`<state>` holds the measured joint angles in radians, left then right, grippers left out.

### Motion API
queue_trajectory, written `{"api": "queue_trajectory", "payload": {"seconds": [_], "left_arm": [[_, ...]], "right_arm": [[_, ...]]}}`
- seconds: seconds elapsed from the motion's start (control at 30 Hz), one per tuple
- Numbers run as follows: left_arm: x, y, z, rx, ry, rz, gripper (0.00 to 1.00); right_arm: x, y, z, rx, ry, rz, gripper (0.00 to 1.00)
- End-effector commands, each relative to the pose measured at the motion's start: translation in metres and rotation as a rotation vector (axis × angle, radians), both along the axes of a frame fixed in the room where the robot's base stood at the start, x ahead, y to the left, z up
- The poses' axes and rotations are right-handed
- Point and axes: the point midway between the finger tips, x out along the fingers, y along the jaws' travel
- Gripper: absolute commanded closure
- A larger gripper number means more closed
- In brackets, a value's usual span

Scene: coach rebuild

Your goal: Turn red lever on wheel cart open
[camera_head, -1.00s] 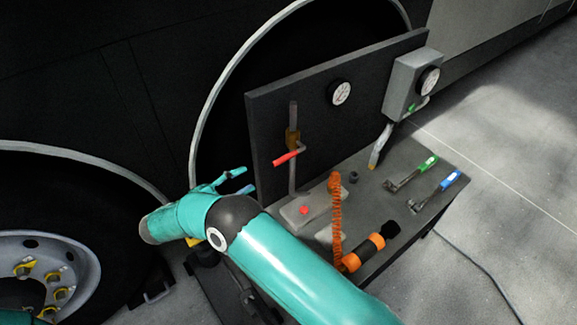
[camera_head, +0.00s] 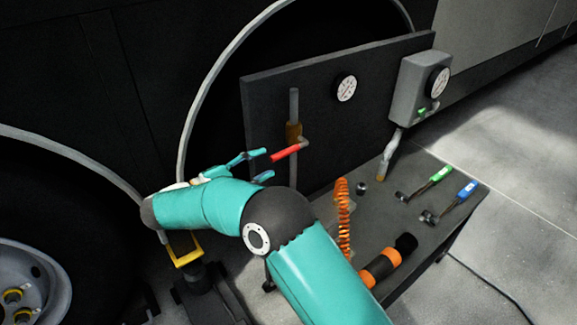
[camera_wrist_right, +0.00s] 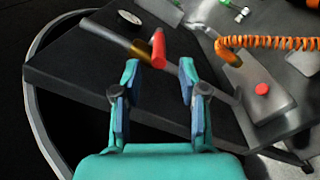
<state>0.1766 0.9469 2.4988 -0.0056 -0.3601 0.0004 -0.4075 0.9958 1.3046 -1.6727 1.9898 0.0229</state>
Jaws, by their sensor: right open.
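The red lever (camera_head: 289,151) sits on a brass valve (camera_head: 293,132) on a vertical pipe in front of the cart's dark back panel. In the head view it points left and slightly down. My right gripper (camera_head: 268,165) is open, its fingertips just left of the lever's free end. In the right wrist view, the lever (camera_wrist_right: 158,48) lies just beyond the two open fingertips (camera_wrist_right: 158,75), between them in the picture; I see no contact. My left gripper is not in view.
The cart top (camera_head: 375,220) holds an orange coiled hose (camera_head: 343,215), an orange-black torch (camera_head: 388,262), and green (camera_head: 440,174) and blue (camera_head: 466,190) handled tools. A grey gauge box (camera_head: 415,88) stands at the right. A yellow wheel chock-like frame (camera_head: 184,249) lies left.

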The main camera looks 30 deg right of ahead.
Motion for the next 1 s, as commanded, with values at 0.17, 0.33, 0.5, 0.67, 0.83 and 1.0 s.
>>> {"api": "queue_trajectory", "payload": {"seconds": [0.17, 0.33, 0.5, 0.67, 0.83, 1.0], "left_arm": [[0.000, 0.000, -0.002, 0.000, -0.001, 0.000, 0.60], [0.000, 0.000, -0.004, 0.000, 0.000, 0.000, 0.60], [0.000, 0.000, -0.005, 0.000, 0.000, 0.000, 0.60], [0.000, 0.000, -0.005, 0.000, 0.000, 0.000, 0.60], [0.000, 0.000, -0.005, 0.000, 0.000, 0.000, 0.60], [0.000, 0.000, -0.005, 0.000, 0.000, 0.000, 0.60]], "right_arm": [[0.005, -0.040, 0.000, 0.002, 0.001, -0.004, 0.58], [0.009, -0.066, 0.000, 0.001, 0.001, -0.002, 0.58], [0.011, -0.079, 0.000, 0.001, 0.000, -0.001, 0.58], [0.012, -0.082, 0.000, 0.001, 0.000, 0.001, 0.58], [0.012, -0.082, 0.000, 0.001, 0.000, 0.001, 0.58], [0.012, -0.082, 0.000, 0.001, 0.000, 0.000, 0.84]]}}
